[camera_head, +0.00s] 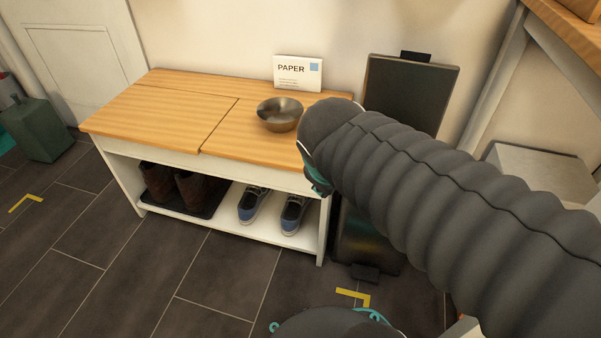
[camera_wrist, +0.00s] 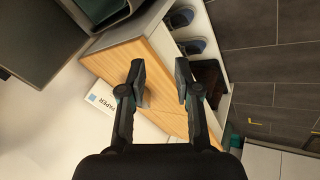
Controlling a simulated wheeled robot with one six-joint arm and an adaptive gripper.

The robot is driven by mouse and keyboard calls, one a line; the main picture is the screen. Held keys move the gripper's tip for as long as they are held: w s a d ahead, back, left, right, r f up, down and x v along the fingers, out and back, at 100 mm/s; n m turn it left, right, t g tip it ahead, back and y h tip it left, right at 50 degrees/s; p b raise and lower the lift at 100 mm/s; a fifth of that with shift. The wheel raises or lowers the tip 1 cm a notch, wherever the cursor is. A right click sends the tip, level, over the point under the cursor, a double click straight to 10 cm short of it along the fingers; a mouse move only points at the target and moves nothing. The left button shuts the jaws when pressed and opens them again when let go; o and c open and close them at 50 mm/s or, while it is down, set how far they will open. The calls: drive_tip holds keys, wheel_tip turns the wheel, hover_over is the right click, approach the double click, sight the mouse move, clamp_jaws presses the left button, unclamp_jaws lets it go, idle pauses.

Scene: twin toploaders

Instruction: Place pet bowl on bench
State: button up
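The pet bowl (camera_head: 280,115) is a round, shallow metal bowl. In the head view it sits upright on the right part of the wooden top of the bench (camera_head: 165,105). My gripper (camera_wrist: 161,72) is open, its two fingers apart with bare bench top (camera_wrist: 162,65) visible between them. A small grey patch beside the left finger in the wrist view seems to be the bowl, mostly hidden by that finger. In the head view my arm hides the gripper and the bench's right end. I see nothing held.
A PAPER sign (camera_head: 298,73) stands at the bench's back edge. Boots (camera_head: 180,185) and blue shoes (camera_head: 292,213) rest on the lower shelf. A dark bin (camera_head: 405,95) stands right of the bench. A green container (camera_head: 40,130) is at left. The bench top's left part is clear.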

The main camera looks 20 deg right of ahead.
drive_tip(key=s+a+m+y, duration=0.1)
drive_tip(key=s+a+m, duration=0.1)
drive_tip(key=s+a+m+y, duration=0.2)
drive_tip(key=m, duration=0.1)
drive_tip(key=shift+a+r, duration=0.15)
drive_tip(key=shift+a, duration=0.05)
